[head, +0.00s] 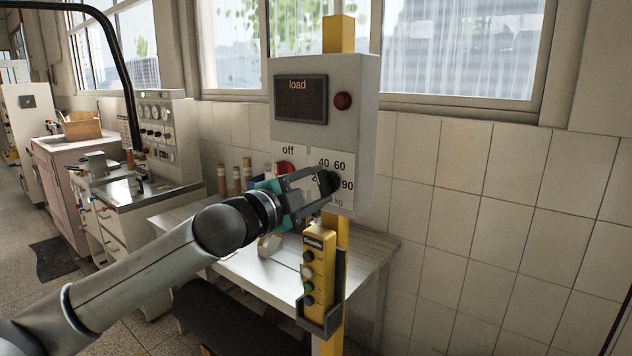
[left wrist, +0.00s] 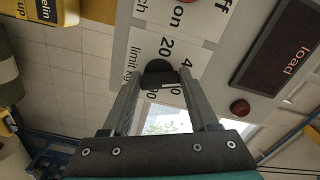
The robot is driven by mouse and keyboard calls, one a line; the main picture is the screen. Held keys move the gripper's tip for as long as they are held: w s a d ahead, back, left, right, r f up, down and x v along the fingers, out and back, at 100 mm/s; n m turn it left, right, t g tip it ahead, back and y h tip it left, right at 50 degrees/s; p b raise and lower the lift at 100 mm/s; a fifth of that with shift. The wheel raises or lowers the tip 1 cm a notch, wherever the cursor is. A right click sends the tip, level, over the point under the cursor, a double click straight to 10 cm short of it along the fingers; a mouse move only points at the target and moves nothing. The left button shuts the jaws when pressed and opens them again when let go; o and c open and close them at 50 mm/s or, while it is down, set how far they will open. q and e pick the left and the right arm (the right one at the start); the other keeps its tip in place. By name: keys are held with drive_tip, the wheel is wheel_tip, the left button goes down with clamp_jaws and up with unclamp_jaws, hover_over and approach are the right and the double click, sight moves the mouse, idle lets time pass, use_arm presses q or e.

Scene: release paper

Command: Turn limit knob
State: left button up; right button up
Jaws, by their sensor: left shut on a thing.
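My left gripper (head: 322,184) reaches in from the left and is shut on the knob. In the left wrist view the knob (left wrist: 159,73) lies between the two fingertips of my left gripper (left wrist: 160,80). The fingers hide part of the dial, so the knob's setting cannot be read. My right gripper is not in view.
The box has a dark "load" display (head: 300,100), a red round light (head: 343,101) and a red on/off switch (head: 285,168). Below, a yellow button pendant (head: 318,262) hangs on a yellow post (head: 338,33). A light table (head: 365,262) stands behind.

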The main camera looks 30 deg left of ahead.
use_arm(q)
drive_tip(key=shift+n, duration=0.6)
drive_tip(key=shift+n+p, duration=0.3)
drive_tip(key=o, duration=1.4)
drive_tip(key=shift+s+f, duration=0.1)
drive_tip(key=shift+s+a, duration=0.2)
drive_tip(key=shift+s, duration=2.3)
drive_tip(key=shift+s+a, duration=0.15)
drive_tip(key=shift+s, duration=2.35)
drive_tip(key=shift+s+a, duration=0.2)
drive_tip(key=shift+s, duration=2.3)
